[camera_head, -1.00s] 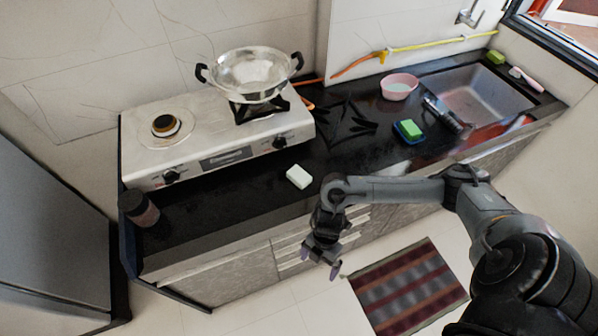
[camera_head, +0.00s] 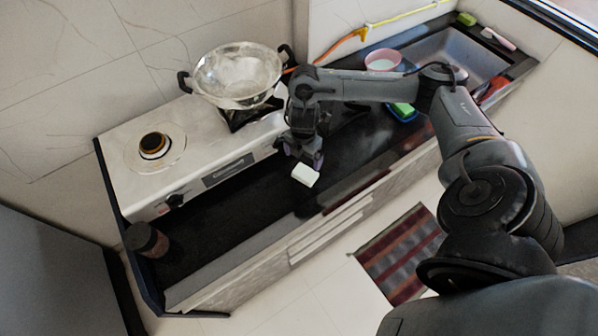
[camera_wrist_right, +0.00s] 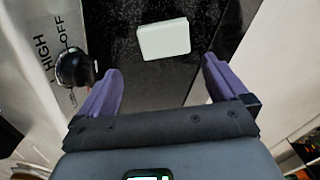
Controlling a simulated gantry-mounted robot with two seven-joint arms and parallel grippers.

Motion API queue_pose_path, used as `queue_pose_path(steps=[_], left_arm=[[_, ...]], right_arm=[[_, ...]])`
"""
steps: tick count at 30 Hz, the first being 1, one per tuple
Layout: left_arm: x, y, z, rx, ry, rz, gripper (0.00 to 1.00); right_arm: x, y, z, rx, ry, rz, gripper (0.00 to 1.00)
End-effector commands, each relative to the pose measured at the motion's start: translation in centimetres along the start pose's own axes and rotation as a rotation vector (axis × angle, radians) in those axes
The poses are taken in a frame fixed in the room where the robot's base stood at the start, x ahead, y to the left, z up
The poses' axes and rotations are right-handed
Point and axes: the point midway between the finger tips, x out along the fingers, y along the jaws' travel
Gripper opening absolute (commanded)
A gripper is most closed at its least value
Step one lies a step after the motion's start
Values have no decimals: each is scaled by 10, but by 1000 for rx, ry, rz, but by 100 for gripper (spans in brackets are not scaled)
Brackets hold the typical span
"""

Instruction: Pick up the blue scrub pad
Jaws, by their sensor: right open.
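A small pale, nearly white pad (camera_head: 305,176) lies flat on the black counter in front of the stove. It also shows in the right wrist view (camera_wrist_right: 164,40), just beyond the fingertips and between their lines. No plainly blue pad shows. My right gripper (camera_head: 304,157) is close to the pad on its stove side, pointing down at the counter. Its purple fingers are spread and empty in the wrist view (camera_wrist_right: 163,68), with no contact visible. My left gripper is not in view.
A green sponge (camera_head: 404,109) in a blue dish, a pink bowl (camera_head: 383,60) and the sink (camera_head: 455,60) are farther right. A dark jar (camera_head: 147,240) stands front left.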

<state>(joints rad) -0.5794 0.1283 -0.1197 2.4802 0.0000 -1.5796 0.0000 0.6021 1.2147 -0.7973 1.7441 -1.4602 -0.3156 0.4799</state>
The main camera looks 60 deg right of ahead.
Motion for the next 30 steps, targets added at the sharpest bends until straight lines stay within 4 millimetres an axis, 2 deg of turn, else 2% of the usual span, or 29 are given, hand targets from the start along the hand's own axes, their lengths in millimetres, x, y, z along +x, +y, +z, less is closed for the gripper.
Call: queue_pose_path(steps=[1, 14, 22, 30], left_arm=[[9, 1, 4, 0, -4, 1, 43], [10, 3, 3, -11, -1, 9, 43], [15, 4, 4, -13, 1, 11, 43], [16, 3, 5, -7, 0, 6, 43]], right_arm=[[14, -1, 0, 1, 1, -4, 100], [43, -2, 1, 0, 0, -2, 100], [77, -4, 4, 1, 1, -3, 100], [86, -3, 4, 0, 0, 0, 100]])
